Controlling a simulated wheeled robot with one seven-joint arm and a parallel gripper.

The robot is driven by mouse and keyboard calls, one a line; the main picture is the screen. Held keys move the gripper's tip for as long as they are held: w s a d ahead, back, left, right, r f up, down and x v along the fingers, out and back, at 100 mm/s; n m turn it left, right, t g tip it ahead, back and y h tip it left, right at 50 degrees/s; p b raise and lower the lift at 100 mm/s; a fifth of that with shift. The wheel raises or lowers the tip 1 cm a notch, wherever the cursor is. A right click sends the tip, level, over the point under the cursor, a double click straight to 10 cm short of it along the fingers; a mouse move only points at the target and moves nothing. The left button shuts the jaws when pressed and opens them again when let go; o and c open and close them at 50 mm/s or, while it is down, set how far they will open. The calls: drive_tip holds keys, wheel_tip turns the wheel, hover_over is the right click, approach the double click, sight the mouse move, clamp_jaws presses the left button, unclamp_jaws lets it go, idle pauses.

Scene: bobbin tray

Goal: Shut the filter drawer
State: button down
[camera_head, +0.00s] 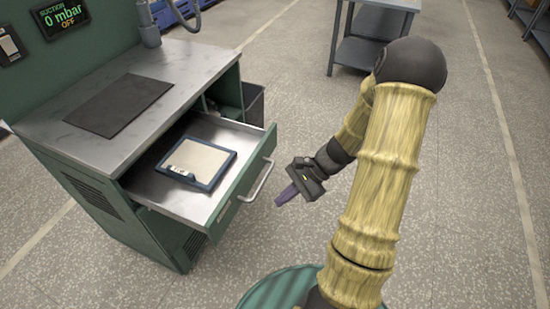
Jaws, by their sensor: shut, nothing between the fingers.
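The filter drawer (231,192) is pulled out from the green metal cabinet (97,204). Its green front carries a pale bar handle (258,184). A flat filter (202,161) with a blue frame and a pale panel lies inside the drawer, with a small label at its near left corner. My gripper (281,201) is shut and empty, with its purple fingers pointing left toward the drawer front. It appears a little to the right of the handle in the picture, apart from it.
The cabinet's metal top holds a dark mat (120,105). A display (60,16) reads 0 mbar, OFF. A grey bin (253,106) stands beside the cabinet. A grey table (368,52) stands at the back. The speckled floor right of the drawer is open.

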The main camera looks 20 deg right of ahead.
sight(266, 153)
drive_tip(key=w+d+f+m+t+y, duration=0.1)
drive_tip(key=w+d+m+t, duration=0.2)
drive_tip(key=d+m+t, duration=0.3)
drive_tip(key=w+d+m+t+y+b, duration=0.1)
drive_tip(key=w+d+m+t+y, duration=0.1)
drive_tip(key=d+m+t, duration=0.4)
drive_tip(key=shift+w+d+f, duration=0.4)
drive_tip(key=shift+w+d, duration=0.5)
drive_tip(key=shift+d, duration=0.1)
drive_tip(key=shift+a, duration=0.1)
drive_tip(key=b+x, duration=0.1)
drive_tip(key=x, duration=1.3)
drive_tip(key=shift+w, duration=0.1)
